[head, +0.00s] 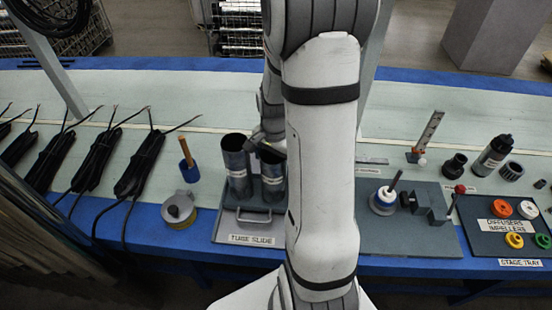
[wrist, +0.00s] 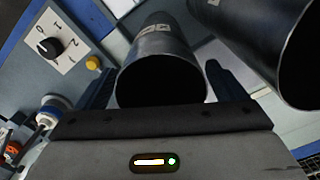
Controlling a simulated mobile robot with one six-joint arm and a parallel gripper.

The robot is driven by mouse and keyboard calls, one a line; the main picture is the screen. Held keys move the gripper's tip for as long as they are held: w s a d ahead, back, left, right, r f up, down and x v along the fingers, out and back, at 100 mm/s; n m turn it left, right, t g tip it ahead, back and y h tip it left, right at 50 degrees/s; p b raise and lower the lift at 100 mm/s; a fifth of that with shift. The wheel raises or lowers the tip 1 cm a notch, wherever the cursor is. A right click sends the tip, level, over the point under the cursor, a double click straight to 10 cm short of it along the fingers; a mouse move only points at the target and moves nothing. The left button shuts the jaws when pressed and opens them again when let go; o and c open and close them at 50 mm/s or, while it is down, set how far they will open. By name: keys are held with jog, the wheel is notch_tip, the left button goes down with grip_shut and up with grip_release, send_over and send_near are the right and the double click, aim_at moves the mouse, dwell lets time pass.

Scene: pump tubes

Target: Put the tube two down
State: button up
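Two dark metal tubes stand upright side by side on the grey plate labelled TUBE SLIDE (head: 252,240). The left tube (head: 236,168) has a pale label; the right tube (head: 272,178) is partly hidden by my arm. In the wrist view one tube (wrist: 160,58) lies between the two fingers of my gripper (wrist: 160,85), its open mouth close to the palm. The second tube (wrist: 262,45) is at the right, outside the fingers. The tube labels are too small to read. Whether the fingers touch the tube is unclear.
A wooden-handled tool in a blue holder (head: 188,168) and a yellow-grey roll (head: 179,210) are left of the slide. Black cable bundles (head: 95,165) lie farther left. The stage tray (head: 505,225) is at right. A dial panel (wrist: 52,42) shows in the wrist view.

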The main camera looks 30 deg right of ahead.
notch_tip(320, 180, up, 12)
jog(key=p, duration=0.1)
jog(key=s+a+r+n+t, duration=0.2)
jog(key=s+a+r+n, duration=0.4)
jog(key=s+a+n, duration=0.6)
jog(key=shift+s+n, duration=0.2)
jog(key=shift+n, duration=0.3)
jog(key=shift+r, duration=0.1)
notch_tip(320, 180, up, 2)
jog(key=shift+r+t+p, duration=0.1)
jog(key=shift+t+p, duration=0.2)
jog(key=shift+p, duration=0.75)
jog(key=shift+a, duration=0.1)
